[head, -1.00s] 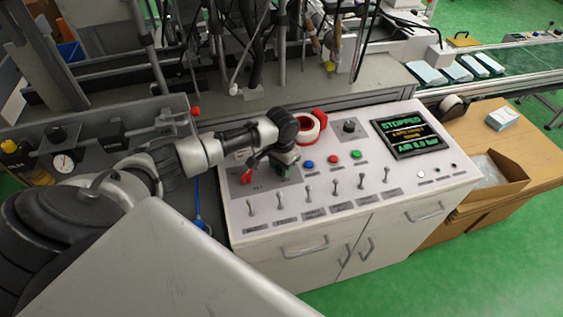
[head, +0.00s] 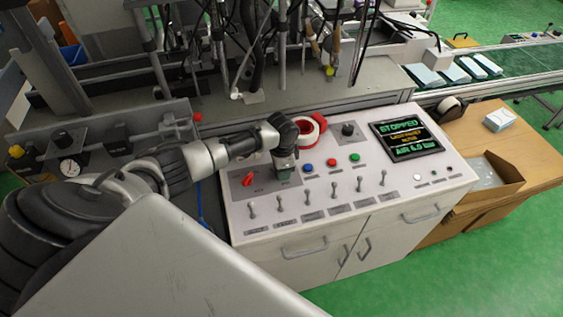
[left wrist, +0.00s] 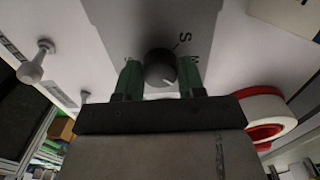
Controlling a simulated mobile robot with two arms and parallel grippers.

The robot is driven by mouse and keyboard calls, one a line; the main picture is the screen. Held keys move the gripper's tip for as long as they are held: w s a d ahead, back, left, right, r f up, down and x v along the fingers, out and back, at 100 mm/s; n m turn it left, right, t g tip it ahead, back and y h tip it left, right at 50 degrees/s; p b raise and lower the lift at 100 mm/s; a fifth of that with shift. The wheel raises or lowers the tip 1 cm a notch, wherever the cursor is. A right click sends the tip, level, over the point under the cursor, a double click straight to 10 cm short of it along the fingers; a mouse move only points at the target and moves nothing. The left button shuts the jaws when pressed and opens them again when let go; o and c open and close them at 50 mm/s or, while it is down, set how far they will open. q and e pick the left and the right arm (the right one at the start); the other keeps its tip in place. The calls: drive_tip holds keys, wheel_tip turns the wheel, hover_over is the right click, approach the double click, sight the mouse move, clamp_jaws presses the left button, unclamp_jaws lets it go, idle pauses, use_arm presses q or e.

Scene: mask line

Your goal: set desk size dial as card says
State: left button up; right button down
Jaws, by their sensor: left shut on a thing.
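The size dial (left wrist: 160,68) is a dark round knob on a grey plate, seen in the left wrist view. A letter S and part of another letter show beside it. A pale pointer mark shows on the knob, toward the lower right in that view. My left gripper (head: 285,172) points down at the desk panel; in the left wrist view its green fingers (left wrist: 161,80) are shut on the dial, one on each side. In the head view the gripper hides the dial. I cannot make out a card with a size on it. My right gripper is not in view.
The white control desk (head: 400,185) has a red switch (head: 249,179), a row of toggle levers, coloured buttons, another black knob (head: 348,129) and a screen (head: 407,140) reading STOPPED.

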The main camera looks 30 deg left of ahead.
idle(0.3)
use_arm(q)
drive_tip(key=o, duration=0.9)
drive_tip(key=shift+o, duration=0.2)
wheel_tip(320, 180, up, 11)
drive_tip(key=shift+b, duration=0.35)
drive_tip(key=shift+f, duration=0.1)
